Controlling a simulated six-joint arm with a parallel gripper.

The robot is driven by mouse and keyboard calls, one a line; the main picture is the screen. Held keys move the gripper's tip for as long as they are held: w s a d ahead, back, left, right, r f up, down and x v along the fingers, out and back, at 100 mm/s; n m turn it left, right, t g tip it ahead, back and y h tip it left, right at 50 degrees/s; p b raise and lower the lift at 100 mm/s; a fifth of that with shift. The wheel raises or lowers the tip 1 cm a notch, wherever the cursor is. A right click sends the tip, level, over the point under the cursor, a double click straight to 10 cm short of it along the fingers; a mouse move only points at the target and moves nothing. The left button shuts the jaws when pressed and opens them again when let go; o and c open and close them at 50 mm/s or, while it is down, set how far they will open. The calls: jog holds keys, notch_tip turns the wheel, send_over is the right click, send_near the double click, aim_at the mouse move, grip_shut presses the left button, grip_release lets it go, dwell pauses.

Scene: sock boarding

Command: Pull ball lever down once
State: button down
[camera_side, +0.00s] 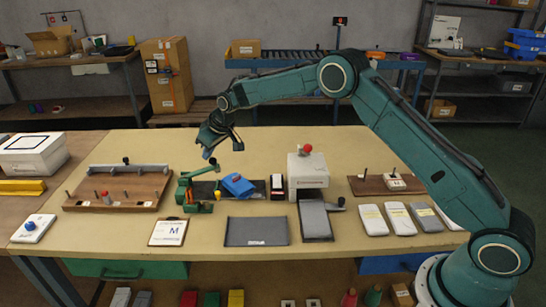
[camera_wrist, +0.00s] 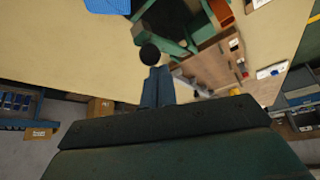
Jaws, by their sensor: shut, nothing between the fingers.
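A green bench device (camera_side: 185,190) stands left of the middle of the table, and it also shows at the top of the wrist view (camera_wrist: 180,25). A round black ball (camera_wrist: 150,54), which looks like its lever knob, sits just beyond my fingertips in the wrist view. In the side view the small dark ball (camera_side: 212,161) is just below my gripper (camera_side: 207,152). My gripper's fingers (camera_wrist: 158,80) are together with nothing between them. I cannot tell whether they touch the ball.
A blue folded piece (camera_side: 238,184) lies right of the green device. A white machine (camera_side: 308,170) with a red ball on top stands further right. A wooden board with pegs (camera_side: 85,188) lies to the left, and a clipboard (camera_side: 168,232) in front. The table behind is clear.

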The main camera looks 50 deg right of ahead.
aim_at(216, 165)
jog(key=shift+s+d+f, duration=0.25)
jog(key=shift+d+f, duration=0.05)
jog(key=shift+f, duration=0.15)
jog(key=shift+s+d+f, duration=0.25)
jog(key=shift+f, duration=0.15)
dwell(0.7)
jog(key=shift+s+d+f, duration=0.2)
jog(key=shift+f, duration=0.3)
jog(key=shift+s+d+f, duration=0.15)
jog(key=shift+s+f, duration=0.05)
jog(key=shift+f, duration=0.25)
dwell(1.2)
jog(key=shift+w+a+r, duration=0.5)
jog(key=shift+r, duration=0.5)
jog(key=shift+w+a+r, duration=0.5)
jog(key=shift+r, duration=0.5)
jog(key=shift+w+a+r, duration=0.5)
jog(key=shift+r, duration=0.65)
jog(key=shift+w+a+r, duration=0.1)
notch_tip(216, 165, up, 6)
jog(key=w+a, duration=0.2)
jog(key=shift+w+a+r, duration=0.2)
jog(key=shift+a, duration=0.05)
jog(key=shift+r, duration=0.1)
